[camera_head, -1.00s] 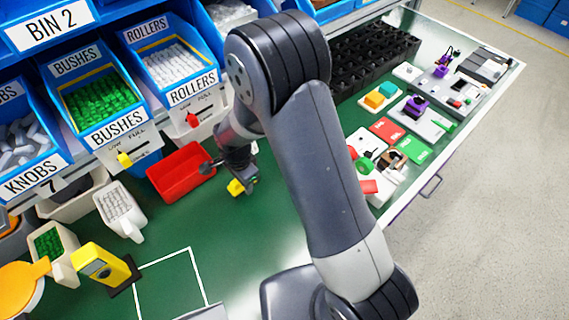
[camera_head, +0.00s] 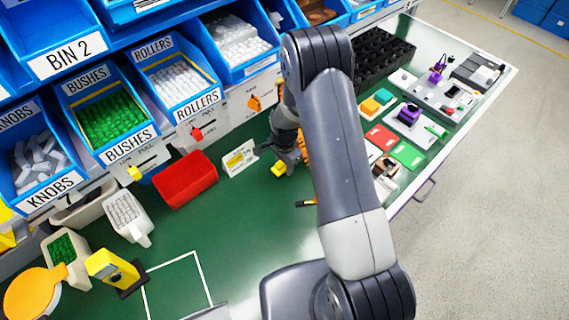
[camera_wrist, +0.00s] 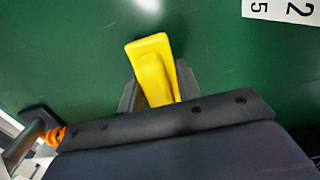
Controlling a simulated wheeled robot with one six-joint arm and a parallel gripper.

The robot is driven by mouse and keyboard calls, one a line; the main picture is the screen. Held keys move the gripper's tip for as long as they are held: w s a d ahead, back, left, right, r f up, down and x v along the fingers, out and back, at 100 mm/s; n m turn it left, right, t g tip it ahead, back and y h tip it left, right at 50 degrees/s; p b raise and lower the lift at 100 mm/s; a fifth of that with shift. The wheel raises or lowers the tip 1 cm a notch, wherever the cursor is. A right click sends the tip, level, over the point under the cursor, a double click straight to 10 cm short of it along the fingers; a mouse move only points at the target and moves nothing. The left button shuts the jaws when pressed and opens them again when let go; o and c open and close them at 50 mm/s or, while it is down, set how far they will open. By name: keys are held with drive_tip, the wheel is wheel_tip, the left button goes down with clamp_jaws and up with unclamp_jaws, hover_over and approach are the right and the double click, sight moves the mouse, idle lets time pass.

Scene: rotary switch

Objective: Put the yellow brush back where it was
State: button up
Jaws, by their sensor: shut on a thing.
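The yellow brush (camera_wrist: 152,62) is held between my gripper's fingers (camera_wrist: 158,90) in the wrist view, its broad yellow end sticking out over the green surface. In the head view a small yellow part of the brush (camera_head: 279,169) shows below my gripper (camera_head: 286,158), to the right of the white label card. My gripper is shut on it. The rest of the brush is hidden by the gripper, and I cannot tell whether it touches the table.
A red bin (camera_head: 186,180) and a white label card (camera_head: 240,158) stand left of my gripper. An orange object (camera_head: 304,148) is partly hidden behind my arm. A dark tool with an orange end (camera_head: 306,203) lies nearer. Open green table (camera_head: 235,220) lies in front.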

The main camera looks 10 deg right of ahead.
drive_tip(key=shift+f, duration=0.5)
drive_tip(key=shift+f, duration=0.15)
drive_tip(key=o, duration=1)
wheel_tip(320, 180, up, 12)
drive_tip(key=b, duration=0.3)
drive_tip(key=shift+r, duration=0.2)
